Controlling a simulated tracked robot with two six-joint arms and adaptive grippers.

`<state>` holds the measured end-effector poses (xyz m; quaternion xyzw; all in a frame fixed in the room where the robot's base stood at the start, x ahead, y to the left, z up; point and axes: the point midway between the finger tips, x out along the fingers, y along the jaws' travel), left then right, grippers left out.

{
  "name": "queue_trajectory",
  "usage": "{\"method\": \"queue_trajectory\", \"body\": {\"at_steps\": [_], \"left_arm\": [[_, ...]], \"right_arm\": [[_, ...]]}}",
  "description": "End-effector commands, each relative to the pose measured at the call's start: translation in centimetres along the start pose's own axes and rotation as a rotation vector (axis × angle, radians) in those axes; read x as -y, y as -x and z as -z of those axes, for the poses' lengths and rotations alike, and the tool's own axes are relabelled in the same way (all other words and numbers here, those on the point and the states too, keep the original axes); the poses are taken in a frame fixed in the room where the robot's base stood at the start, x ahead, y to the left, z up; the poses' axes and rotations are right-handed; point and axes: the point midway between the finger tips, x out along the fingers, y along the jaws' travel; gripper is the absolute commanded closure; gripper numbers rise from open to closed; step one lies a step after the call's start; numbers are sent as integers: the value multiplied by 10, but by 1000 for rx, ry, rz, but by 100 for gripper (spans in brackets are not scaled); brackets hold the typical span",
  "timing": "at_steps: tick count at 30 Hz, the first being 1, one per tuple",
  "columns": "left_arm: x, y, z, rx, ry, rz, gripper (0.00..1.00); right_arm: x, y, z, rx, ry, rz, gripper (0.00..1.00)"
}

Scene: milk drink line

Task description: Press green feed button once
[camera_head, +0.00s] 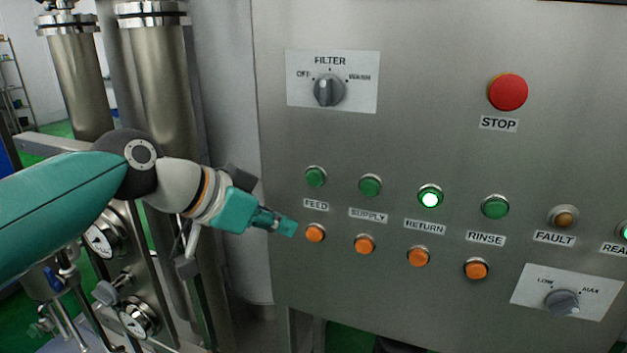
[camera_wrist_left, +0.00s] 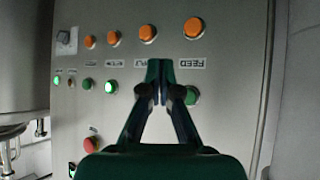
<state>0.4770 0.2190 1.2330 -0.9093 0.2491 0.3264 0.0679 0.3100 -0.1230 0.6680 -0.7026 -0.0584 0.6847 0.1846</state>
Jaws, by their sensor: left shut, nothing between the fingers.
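The green feed button (camera_head: 316,176) is on the steel control panel, above the FEED label (camera_head: 316,205), and looks unlit. My left gripper (camera_head: 293,228) is shut and empty. In the head view its tip is below and left of the green feed button, just left of the orange button (camera_head: 315,233) under FEED. The wrist view is upside down. It shows the shut fingertips (camera_wrist_left: 160,68) beside the FEED label, with the green feed button (camera_wrist_left: 193,96) partly behind a finger. I cannot tell the exact gap to the panel. My right gripper is not in view.
The neighbouring green supply button (camera_head: 370,186), the lit return button (camera_head: 430,198) and the rinse button (camera_head: 495,206) run to the right. A red stop button (camera_head: 508,92) and filter knob (camera_head: 328,90) are higher. Steel pipes and gauges (camera_head: 103,240) stand at left.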

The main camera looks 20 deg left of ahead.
Motion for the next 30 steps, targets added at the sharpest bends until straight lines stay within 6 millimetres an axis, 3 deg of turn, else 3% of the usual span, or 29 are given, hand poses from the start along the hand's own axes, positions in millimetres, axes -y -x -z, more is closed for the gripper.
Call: {"method": "queue_trajectory", "body": {"at_steps": [3,7,20,30], "left_arm": [[-6,20,9,-43,-18,10,100],[-10,26,12,-59,-27,10,100],[-10,24,14,-56,-28,8,100],[7,3,34,-55,-25,8,100]], "right_arm": [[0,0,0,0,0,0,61],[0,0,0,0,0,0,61],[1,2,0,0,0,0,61],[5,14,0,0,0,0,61]]}}
